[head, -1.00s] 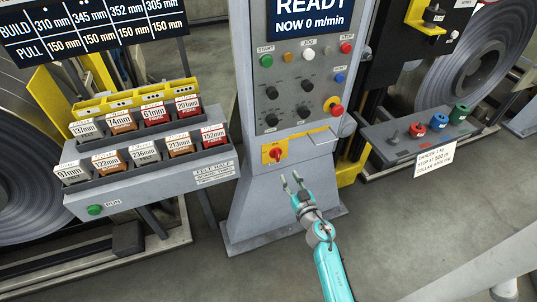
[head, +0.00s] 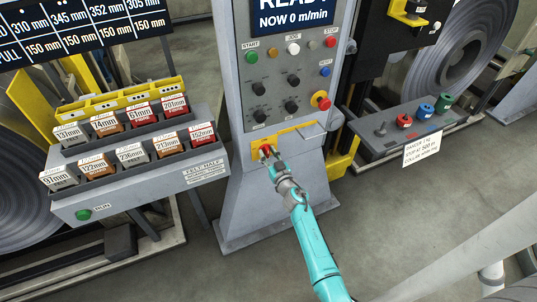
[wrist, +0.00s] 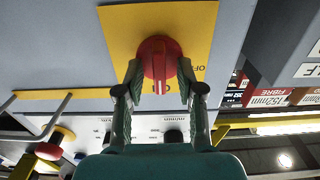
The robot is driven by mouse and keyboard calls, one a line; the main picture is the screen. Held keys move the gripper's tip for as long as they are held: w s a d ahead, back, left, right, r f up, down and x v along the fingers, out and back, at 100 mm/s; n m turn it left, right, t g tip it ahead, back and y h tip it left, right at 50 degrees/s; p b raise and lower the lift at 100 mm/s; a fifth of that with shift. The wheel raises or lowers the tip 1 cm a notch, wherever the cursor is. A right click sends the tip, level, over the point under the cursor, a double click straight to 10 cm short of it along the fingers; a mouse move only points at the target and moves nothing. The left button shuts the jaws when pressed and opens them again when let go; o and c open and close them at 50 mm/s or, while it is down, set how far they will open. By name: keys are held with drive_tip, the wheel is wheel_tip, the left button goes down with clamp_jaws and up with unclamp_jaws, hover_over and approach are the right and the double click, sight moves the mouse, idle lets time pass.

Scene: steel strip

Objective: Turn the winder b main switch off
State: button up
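The main switch is a red rotary knob (wrist: 159,60) on a yellow plate (wrist: 185,18), low on the grey console; in the head view the knob (head: 265,149) is partly covered by my gripper. In the wrist view the knob's pale mark points down at the partly hidden ON lettering, and OFF lettering (wrist: 200,70) stands to its right. My gripper (wrist: 160,68) is open, with one fingertip on each side of the knob. The fingertips are very close to its sides; I cannot tell whether they touch. It also shows in the head view (head: 268,153).
A padlock-style metal hasp (head: 312,131) sticks out right of the switch. A red mushroom button (head: 322,101) on yellow sits above it.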

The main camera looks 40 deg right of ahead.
clamp_jaws()
drive_tip(key=shift+n, duration=0.3)
drive_tip(key=n, duration=0.3)
drive_tip(key=shift+a+n, duration=0.1)
drive_tip(key=shift+n, duration=0.2)
drive_tip(key=n, duration=0.4)
drive_tip(key=shift+a+f, duration=0.1)
drive_tip(key=n, duration=0.5)
drive_tip(key=shift+f, duration=0.1)
drive_tip(key=n, duration=0.4)
drive_tip(key=shift+f+n, duration=0.1)
drive_tip(key=shift+n, duration=0.2)
